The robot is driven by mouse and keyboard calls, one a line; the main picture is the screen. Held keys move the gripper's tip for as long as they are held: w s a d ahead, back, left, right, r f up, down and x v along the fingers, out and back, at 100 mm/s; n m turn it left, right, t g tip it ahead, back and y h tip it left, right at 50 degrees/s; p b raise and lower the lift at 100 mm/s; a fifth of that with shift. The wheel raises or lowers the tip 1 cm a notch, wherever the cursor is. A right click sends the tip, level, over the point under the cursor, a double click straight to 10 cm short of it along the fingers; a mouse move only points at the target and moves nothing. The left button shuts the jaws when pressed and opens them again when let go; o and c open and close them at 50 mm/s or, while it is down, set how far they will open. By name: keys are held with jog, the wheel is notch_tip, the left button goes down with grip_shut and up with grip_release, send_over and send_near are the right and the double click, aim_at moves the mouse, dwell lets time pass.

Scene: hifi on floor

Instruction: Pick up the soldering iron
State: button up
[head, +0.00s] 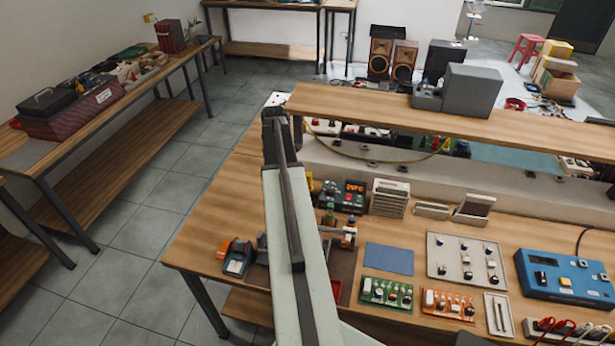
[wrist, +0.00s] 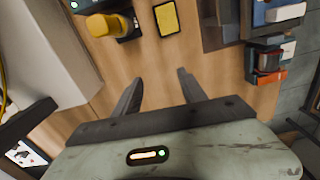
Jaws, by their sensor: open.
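I cannot clearly pick out the soldering iron in either view. A yellow-and-black object (wrist: 108,25) at the top left of the wrist view might belong to it, but its shape is cut off by the view's top edge. Beside it lies a small yellow pad in a dark frame (wrist: 166,18). In the head view, my raised arm hides part of the bench, and the fingers cannot be made out clearly.
The wooden workbench (head: 205,232) holds an orange-and-dark device (head: 238,258), also in the wrist view (wrist: 268,62). Circuit boards (head: 386,292), a blue box (head: 562,276) and a tray (head: 465,258) stand right. A raised shelf (head: 420,118) overhangs the back. Tiled floor is free left.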

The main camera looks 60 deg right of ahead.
jog(key=r, duration=0.2)
send_over(309, 182)
jog(key=d, duration=0.2)
jog(key=shift+w+a+f+n+p, duration=0.1)
jog(key=shift+w+a+n+p, duration=0.2)
jog(key=shift+w+p, duration=0.1)
notch_tip(309, 182, down, 8)
jog(key=b, duration=0.8)
jog(key=shift+a+f, duration=0.15)
jog(key=shift+r, duration=0.2)
grip_shut()
